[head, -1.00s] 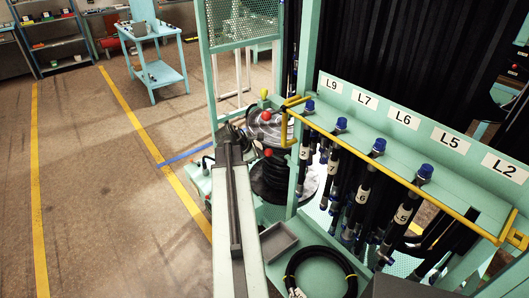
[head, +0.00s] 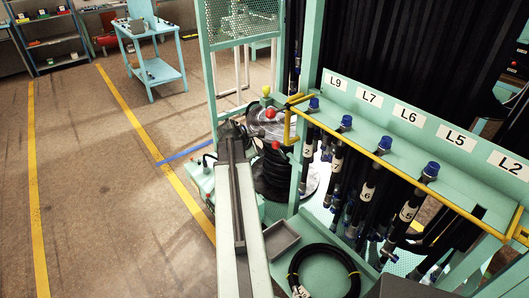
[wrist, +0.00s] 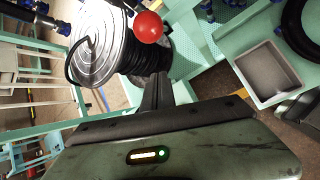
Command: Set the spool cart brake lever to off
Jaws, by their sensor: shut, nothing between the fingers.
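Two red ball knobs show by the spool cart in the head view: an upper one (head: 270,113) and a lower one (head: 275,144). I cannot tell for sure which tops the brake lever; its shaft and any off marking are not readable. One red knob (wrist: 148,27) is large in the wrist view, in front of the silver-faced spool (wrist: 98,45). My gripper (wrist: 160,78) is shut and empty, below that knob in the picture and apart from it. In the head view my gripper (head: 232,130) is left of both knobs, partly hidden by my arm.
A yellow-edged hose rack (head: 400,170) with several hanging black hoses stands close on the right. A grey tray (head: 281,238) and a coiled hose (head: 325,255) lie below it. A yellow knob (head: 265,91) stands behind. The floor at left is open.

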